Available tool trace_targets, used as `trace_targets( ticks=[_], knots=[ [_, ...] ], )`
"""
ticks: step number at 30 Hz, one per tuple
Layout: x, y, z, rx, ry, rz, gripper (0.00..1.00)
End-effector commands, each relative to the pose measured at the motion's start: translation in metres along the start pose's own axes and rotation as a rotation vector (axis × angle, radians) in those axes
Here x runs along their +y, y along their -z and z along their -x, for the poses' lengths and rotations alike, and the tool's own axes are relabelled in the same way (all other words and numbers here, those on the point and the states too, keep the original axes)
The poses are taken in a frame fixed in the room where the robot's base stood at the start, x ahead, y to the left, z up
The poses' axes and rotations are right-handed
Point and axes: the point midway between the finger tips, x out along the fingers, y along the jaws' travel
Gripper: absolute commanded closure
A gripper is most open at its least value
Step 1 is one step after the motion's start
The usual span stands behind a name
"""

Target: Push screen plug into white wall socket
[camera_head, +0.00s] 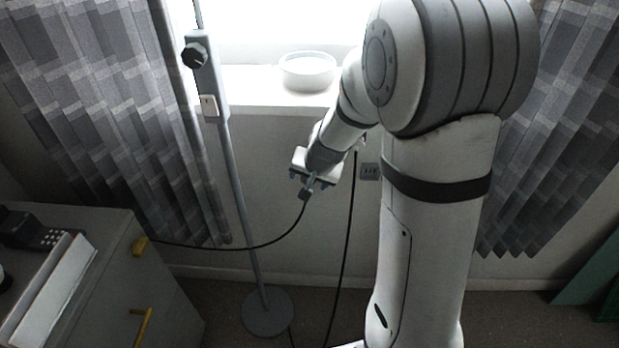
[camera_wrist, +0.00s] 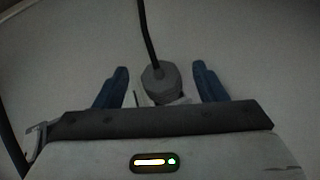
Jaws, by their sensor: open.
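The plug (camera_head: 304,195) is a dark grey block at the end of a black cable, close to the wall below the window. In the wrist view the plug (camera_wrist: 160,80) sits between the two blue fingers, with a gap on each side and its cable running up. My gripper (camera_head: 312,183) is open around it; the wrist view also shows the gripper (camera_wrist: 160,68). A small pale patch (camera_wrist: 183,101) shows beside the plug's lower edge, possibly part of the white socket. My gripper hides the rest, so I cannot tell whether the plug is seated.
A cabinet (camera_head: 105,285) is at lower left. A white bowl (camera_head: 307,70) is on the sill.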

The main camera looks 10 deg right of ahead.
Motion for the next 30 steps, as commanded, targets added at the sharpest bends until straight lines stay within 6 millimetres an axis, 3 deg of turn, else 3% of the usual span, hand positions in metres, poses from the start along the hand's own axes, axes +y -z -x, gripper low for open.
trace_targets(
  ticks=[8, 21, 30],
  knots=[
    [0.000, 0.000, 0.003, 0.000, 0.000, 0.000, 0.34],
    [-0.001, 0.001, 0.069, 0.001, 0.000, -0.001, 0.34],
    [0.000, 0.000, 0.078, -0.001, -0.001, 0.000, 0.34]
  ],
)
